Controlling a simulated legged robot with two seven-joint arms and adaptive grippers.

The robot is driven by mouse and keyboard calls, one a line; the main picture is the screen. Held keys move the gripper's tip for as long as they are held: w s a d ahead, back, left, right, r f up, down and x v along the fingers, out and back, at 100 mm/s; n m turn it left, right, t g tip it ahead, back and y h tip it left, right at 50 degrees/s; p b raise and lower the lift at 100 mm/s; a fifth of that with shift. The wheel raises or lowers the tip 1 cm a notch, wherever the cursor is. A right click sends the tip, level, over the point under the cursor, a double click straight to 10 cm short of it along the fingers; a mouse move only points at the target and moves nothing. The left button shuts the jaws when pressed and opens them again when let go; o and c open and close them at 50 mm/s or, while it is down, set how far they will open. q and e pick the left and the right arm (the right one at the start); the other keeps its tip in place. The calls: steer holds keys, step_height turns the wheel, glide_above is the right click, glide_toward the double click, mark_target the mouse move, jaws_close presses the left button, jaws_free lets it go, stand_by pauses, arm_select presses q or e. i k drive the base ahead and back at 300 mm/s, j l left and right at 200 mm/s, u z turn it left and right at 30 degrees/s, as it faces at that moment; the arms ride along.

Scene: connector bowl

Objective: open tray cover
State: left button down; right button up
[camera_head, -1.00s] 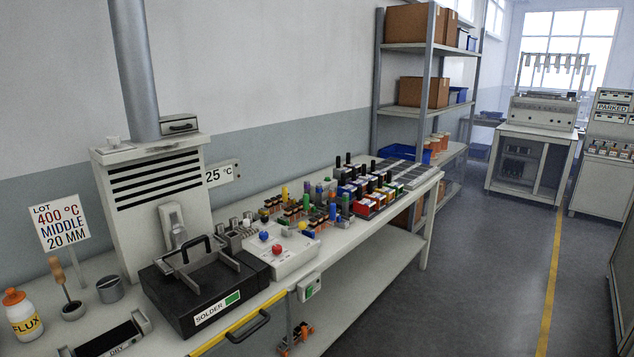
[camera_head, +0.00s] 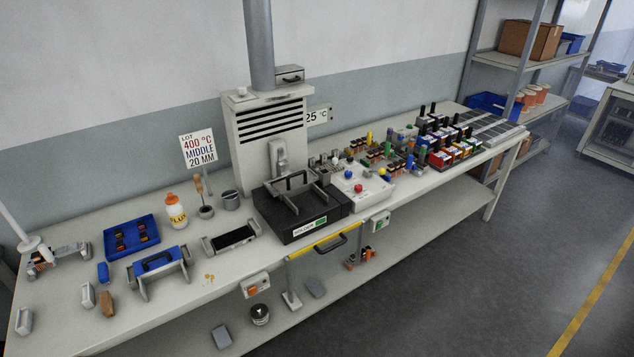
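Neither of my grippers is in view. A black box labelled SOLDER (camera_head: 285,232) stands near the middle of the bench, with a dark plate and a raised handle (camera_head: 293,180) on its top. I cannot tell whether this plate is a cover. An open blue tray (camera_head: 112,252) with several small dark parts lies on the left of the bench. In front of it is a blue piece with a dark handle (camera_head: 158,263) and grey end plates. A small dark tray (camera_head: 231,238) with grey ends, labelled DRY in the earlier frame, sits left of the SOLDER box.
The bench (camera_head: 75,222) runs along the wall. A yellow bar (camera_head: 335,238) and a dark handle (camera_head: 331,246) are at its front edge. A flux bottle (camera_head: 175,212), a fume tower (camera_head: 270,135) and several coloured connectors stand on it. The floor (camera_head: 470,290) in front is clear.

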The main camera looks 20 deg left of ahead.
mark_target(169, 255)
steer(key=u, duration=1.75)
